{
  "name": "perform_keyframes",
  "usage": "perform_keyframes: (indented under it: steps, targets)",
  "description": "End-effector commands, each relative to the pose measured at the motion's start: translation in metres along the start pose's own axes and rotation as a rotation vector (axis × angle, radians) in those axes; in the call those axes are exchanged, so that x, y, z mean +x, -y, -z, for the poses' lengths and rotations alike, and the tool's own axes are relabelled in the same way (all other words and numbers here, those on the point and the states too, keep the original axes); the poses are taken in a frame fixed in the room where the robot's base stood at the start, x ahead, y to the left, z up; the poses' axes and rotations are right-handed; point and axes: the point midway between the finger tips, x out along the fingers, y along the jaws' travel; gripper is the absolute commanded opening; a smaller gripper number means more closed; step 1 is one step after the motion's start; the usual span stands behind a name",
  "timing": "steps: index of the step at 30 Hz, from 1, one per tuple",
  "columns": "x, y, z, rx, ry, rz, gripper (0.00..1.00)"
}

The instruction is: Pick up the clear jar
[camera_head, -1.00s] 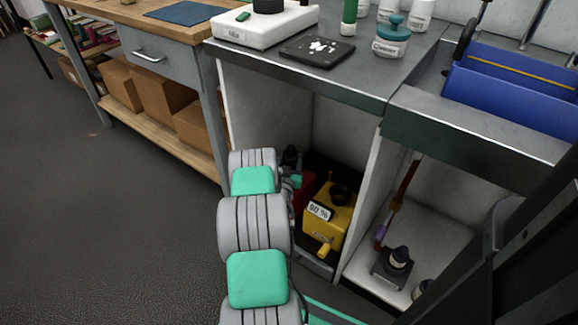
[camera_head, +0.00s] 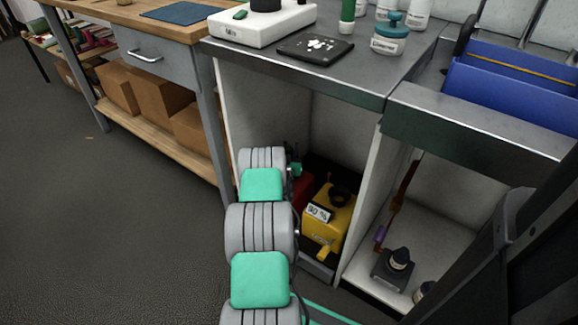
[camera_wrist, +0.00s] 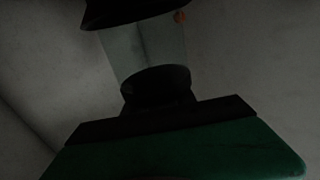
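In the dim wrist view, a clear, see-through jar (camera_wrist: 142,48) stands ahead, with a dark cap-like part (camera_wrist: 130,10) above it and a dark round part (camera_wrist: 156,84) below it. A small orange spot shows at its upper right edge. In the head view my arm reaches into the open compartment under the counter. It hides the jar and most of the gripper there.
A yellow box (camera_head: 328,222) with a percent label and a red thing (camera_head: 303,190) stand in the compartment, right of my arm.

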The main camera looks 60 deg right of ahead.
Motion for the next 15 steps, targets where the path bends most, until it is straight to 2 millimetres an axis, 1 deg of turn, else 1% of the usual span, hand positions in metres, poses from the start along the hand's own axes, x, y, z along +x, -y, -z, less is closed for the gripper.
perform_keyframes:
  steps: [1,2,11,15]
  targets:
    - [-0.0001,0.0,0.0,0.0,0.0,0.0,0.27]
    - [-0.0001,0.0001,-0.0001,0.0,0.0,0.0,0.25]
    - [-0.0002,0.0,-0.0002,0.0,0.0,0.0,0.0]
    - [-0.0002,0.0,-0.0002,0.0,0.0,0.0,0.0]
